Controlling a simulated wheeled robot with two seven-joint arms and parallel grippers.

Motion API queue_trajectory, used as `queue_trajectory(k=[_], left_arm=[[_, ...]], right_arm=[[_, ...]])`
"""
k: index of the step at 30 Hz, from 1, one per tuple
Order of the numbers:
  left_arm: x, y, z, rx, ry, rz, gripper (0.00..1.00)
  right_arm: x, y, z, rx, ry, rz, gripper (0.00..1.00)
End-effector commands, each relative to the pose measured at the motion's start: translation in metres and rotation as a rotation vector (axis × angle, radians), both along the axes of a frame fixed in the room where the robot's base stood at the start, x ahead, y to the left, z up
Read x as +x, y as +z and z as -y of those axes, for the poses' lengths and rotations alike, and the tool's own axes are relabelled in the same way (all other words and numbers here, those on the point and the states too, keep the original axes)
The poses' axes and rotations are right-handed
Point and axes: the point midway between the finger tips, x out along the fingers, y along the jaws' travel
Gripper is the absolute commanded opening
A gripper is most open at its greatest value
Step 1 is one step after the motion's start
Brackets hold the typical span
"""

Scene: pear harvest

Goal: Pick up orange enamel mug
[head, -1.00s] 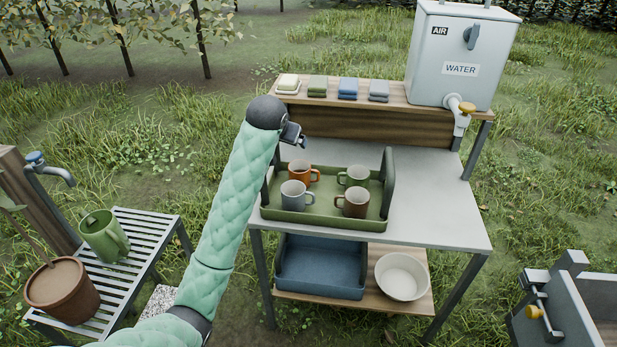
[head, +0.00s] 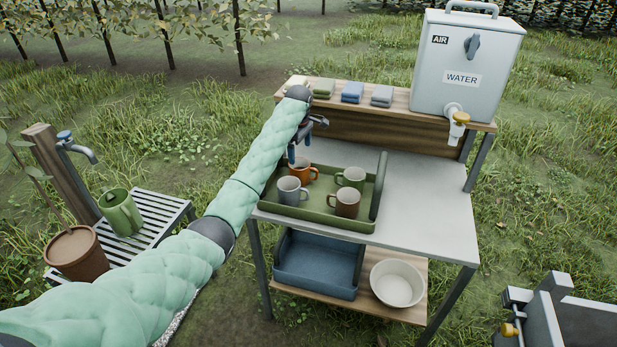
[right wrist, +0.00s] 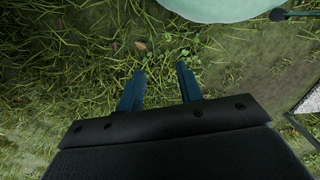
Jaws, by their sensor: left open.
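The orange enamel mug (head: 300,171) stands upright at the back left of the green tray (head: 320,216) in the head view, its handle to the right. A grey mug (head: 289,191) stands in front of it and hides part of it. My left gripper (head: 297,158) is open and empty, pointing down above and just behind the orange mug; the exact gap is hard to tell. My right gripper (right wrist: 160,84) shows in the right wrist view, open and empty over grass.
A water tank (head: 468,62) and folded cloths (head: 352,92) are on the raised shelf behind the table (head: 425,215). A blue bin (head: 317,267) and a white bowl (head: 397,283) sit below. A slatted bench (head: 165,222) holds a green jug (head: 121,212). The tabletop right of the tray is clear.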

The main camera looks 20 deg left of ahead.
Motion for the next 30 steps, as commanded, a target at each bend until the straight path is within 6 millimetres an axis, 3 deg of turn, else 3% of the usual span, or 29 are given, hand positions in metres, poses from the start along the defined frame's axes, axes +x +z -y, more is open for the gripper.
queue_trajectory(k=[3,13,20,30], left_arm=[[-0.005,-0.014,-0.003,-0.022,0.217,-0.049,0.94],[-0.011,-0.014,0.0,-0.039,0.708,-0.08,0.94],[-0.011,-0.017,0.0,-0.041,0.813,-0.078,0.94],[-0.011,-0.042,0.0,-0.041,0.813,-0.078,0.94]], right_arm=[[0.002,-0.008,-0.001,0.007,-0.003,0.031,0.36],[0.018,-0.006,-0.004,0.024,-0.009,0.114,0.36],[0.018,-0.008,-0.003,0.023,-0.009,0.116,0.36],[0.016,-0.029,0.001,0.017,-0.007,0.128,0.36]])
